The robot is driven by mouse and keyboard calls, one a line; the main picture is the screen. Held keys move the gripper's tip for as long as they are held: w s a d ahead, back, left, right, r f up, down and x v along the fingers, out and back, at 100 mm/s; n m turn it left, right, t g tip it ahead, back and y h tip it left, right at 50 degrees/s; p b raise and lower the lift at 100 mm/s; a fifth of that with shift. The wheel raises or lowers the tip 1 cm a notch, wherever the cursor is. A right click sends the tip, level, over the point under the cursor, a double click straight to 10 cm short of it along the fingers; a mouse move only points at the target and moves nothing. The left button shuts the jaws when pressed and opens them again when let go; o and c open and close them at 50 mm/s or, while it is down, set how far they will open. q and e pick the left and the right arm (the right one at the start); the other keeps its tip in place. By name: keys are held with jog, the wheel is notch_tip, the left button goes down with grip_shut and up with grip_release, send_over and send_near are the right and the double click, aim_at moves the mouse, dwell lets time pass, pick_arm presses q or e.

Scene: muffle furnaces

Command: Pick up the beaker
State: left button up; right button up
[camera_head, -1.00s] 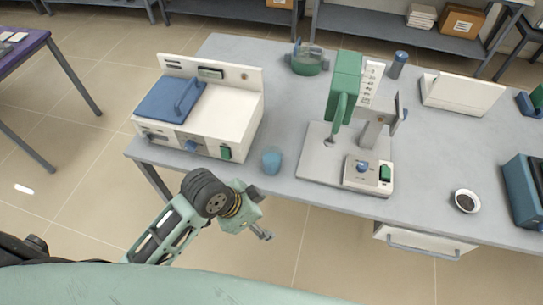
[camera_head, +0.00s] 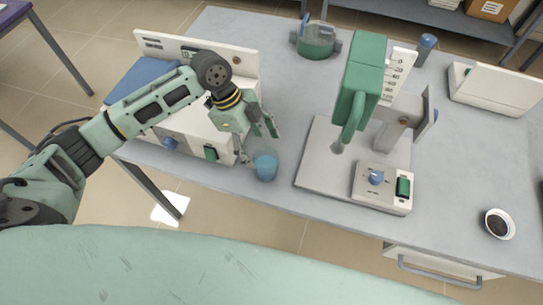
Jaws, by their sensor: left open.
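The beaker (camera_head: 265,168), small and filled with blue, stands upright near the front edge of the grey table (camera_head: 325,215). It is between the white furnace with a blue lid on the left and the green-and-white stand on the right. My left gripper (camera_head: 262,145) is open and points down just above and behind the beaker, slightly to its left. Its fingers look empty. I cannot tell whether a finger touches the beaker's rim. My right gripper is not in view.
The furnace (camera_head: 190,145) stands close on the left, under my left arm. The stand (camera_head: 365,110) with its base and control box is on the right. A small dark-filled dish (camera_head: 498,224) is at the right.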

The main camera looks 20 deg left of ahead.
aim_at(265, 165)
pick_arm(q)
jog(key=x, duration=0.1)
jog(key=p+x, duration=0.1)
jog(key=x, duration=0.1)
jog(key=p+x, duration=0.1)
jog(key=x, duration=0.1)
jog(key=shift+s+a, duration=0.15)
jog(key=shift+s, duration=0.25)
jog(key=shift+x, duration=1.05)
jog(key=shift+w+f, duration=0.15)
jog(key=shift+f, duration=0.15)
jog(key=c, duration=1.4)
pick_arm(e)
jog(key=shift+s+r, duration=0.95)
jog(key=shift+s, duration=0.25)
